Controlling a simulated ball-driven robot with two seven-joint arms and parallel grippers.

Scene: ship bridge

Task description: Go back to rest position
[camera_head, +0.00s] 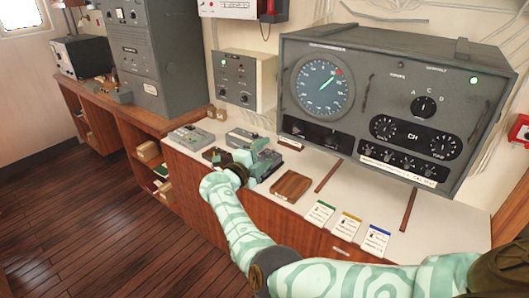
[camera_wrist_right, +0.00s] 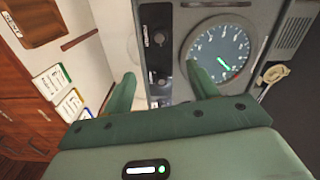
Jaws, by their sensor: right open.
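My right arm comes in from the lower right of the head view, pale green with a swirl pattern. My right gripper (camera_head: 258,158) is over the white counter (camera_head: 333,207), close to the small grey devices at its back. In the right wrist view the two green fingers of my right gripper (camera_wrist_right: 163,84) stand apart with nothing between them. Beyond them shows the front of the large grey radio console (camera_head: 388,68) with its round dial (camera_head: 323,85). My left gripper is in neither view.
A brown wooden tray (camera_head: 291,186) lies right of the gripper. Three cards, green (camera_head: 320,213), yellow (camera_head: 347,223) and blue (camera_head: 376,239), lie near the counter's front edge. A grey device (camera_head: 192,137) is to the left. The wooden floor (camera_head: 90,225) at left is clear.

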